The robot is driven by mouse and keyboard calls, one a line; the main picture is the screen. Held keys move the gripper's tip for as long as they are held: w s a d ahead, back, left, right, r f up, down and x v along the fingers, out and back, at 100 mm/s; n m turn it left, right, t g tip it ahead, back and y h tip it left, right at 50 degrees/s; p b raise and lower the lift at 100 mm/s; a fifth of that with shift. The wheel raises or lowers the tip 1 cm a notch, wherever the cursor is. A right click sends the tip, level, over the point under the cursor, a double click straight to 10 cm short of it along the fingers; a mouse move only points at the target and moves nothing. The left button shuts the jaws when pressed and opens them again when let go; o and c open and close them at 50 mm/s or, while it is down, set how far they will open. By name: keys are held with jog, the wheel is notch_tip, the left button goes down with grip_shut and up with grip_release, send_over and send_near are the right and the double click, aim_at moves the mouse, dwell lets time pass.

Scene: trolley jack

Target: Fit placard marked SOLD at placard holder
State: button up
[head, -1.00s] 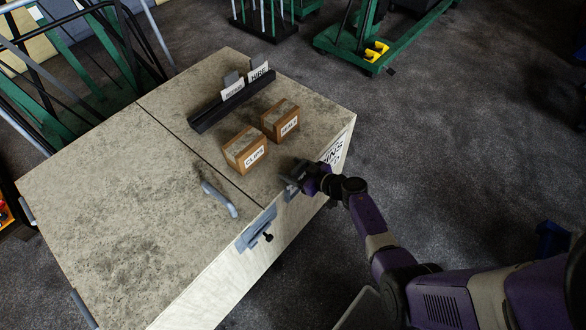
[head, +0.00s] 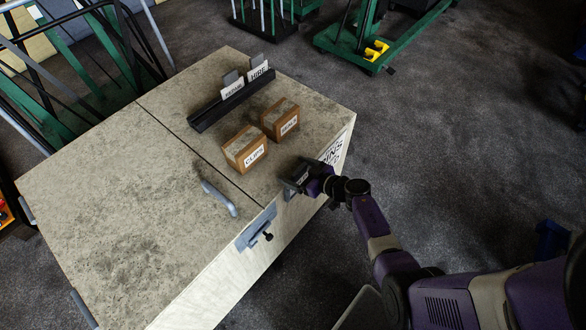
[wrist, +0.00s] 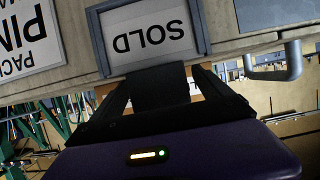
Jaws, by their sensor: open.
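The white placard marked SOLD (wrist: 152,38) shows upside down in the wrist view. It sits inside a grey frame, the placard holder (wrist: 98,40), on the side of the wooden chest. A dark tab (wrist: 160,92) extends from the placard's lettered face toward my gripper. My gripper (wrist: 160,88) is open, with one finger on each side of the tab; I cannot tell whether either finger touches it. In the head view my gripper (head: 294,183) is at the chest's side, just below the top edge, and hides most of the holder and placard.
On the chest top (head: 110,190) are a CLIPS box (head: 244,150), another carton (head: 281,119) and a black rack (head: 230,102) with two placards, one marked HIRE (head: 258,70). A grey handle (head: 219,198) and latch (head: 256,229) are near my gripper.

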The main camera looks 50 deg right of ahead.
jog(key=p+v, duration=0.1)
jog(key=v, duration=0.5)
jog(key=shift+s+r, duration=0.1)
jog(key=shift+s, duration=0.2)
jog(key=s+a+r+n+t+b, duration=0.1)
jog(key=s+a+r+t, duration=0.1)
jog(key=s+a+r, duration=0.4)
jog(key=s+a+r+t+b, duration=0.1)
jog(key=s+a+r, duration=0.3)
jog(key=a, duration=0.5)
jog(key=s+a+r+b, duration=0.1)
jog(key=s+a+r, duration=0.2)
jog(key=s+r, duration=0.4)
jog(key=s+a+r+m+g, duration=0.1)
jog(key=s+a+r, duration=0.3)
jog(key=s+r, duration=0.4)
jog(key=shift+s+a+r+g+b, duration=0.25)
jog(key=shift+s+a+g+b, duration=0.1)
jog(key=shift+s, duration=0.55)
